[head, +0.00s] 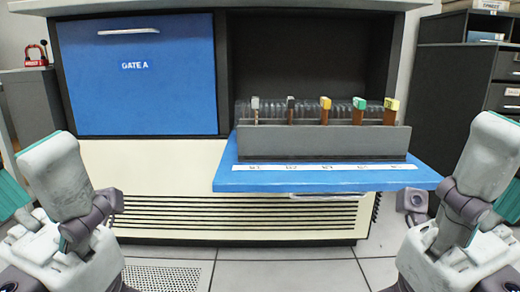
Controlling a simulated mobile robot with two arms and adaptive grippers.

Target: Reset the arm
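My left arm (62,185) stands at the left edge and my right arm (475,175) at the right edge, both folded near the front of the cabinet. I see links and joints of each arm, but no gripper fingers. Neither arm appears to hold anything. The task names no other object.
A blue panel marked GATE A (140,85) is shut. A blue shelf (300,178) juts out from an open dark bay, bearing a grey card rack (330,142) with several coloured tabs.

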